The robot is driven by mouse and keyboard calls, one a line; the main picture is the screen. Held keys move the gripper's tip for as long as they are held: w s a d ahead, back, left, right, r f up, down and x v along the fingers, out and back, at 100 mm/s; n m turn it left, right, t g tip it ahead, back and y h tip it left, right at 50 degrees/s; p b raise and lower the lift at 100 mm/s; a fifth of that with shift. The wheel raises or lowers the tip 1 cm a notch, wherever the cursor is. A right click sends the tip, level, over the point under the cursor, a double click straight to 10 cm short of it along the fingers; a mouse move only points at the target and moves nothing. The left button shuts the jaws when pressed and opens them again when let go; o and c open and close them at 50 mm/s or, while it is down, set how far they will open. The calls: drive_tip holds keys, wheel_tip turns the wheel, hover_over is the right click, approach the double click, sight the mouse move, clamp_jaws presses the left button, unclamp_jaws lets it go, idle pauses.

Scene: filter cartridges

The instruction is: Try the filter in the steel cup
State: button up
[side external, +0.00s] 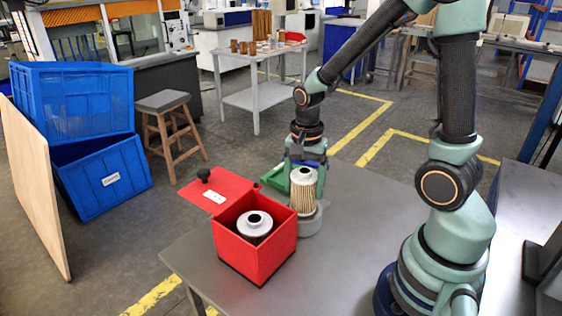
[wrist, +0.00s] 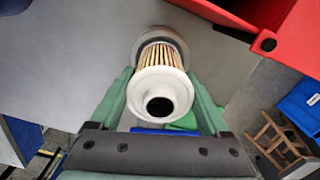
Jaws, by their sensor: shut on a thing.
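A filter cartridge (side external: 303,196) with tan pleats and a pale end cap with a dark central hole stands upright. It also shows in the wrist view (wrist: 153,96), its cap toward the camera. My gripper (side external: 291,176) is shut on it, with one green finger on each side in the wrist view (wrist: 161,80). The steel cup (side external: 311,226) is a grey round body at the filter's lower end. Its grey rim (wrist: 178,44) shows around the far end of the filter. How deep the filter sits in the cup, I cannot tell.
An open red box (side external: 271,259) stands left of the cup, holding another pale-capped filter (side external: 254,219). Its red lid (side external: 222,187) with a black knob lies behind it. The grey table (side external: 345,255) is clear to the right. Blue crates (side external: 101,176) and a stool (side external: 163,102) are on the floor beyond.

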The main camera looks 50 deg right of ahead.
drive_tip(key=shift+f, duration=0.25)
idle(0.4)
drive_tip(key=o, duration=1.3)
drive_tip(key=shift+r, duration=0.25)
drive_tip(key=shift+r, duration=0.8)
drive_tip(key=shift+r, duration=0.1)
drive_tip(key=shift+r, duration=3.15)
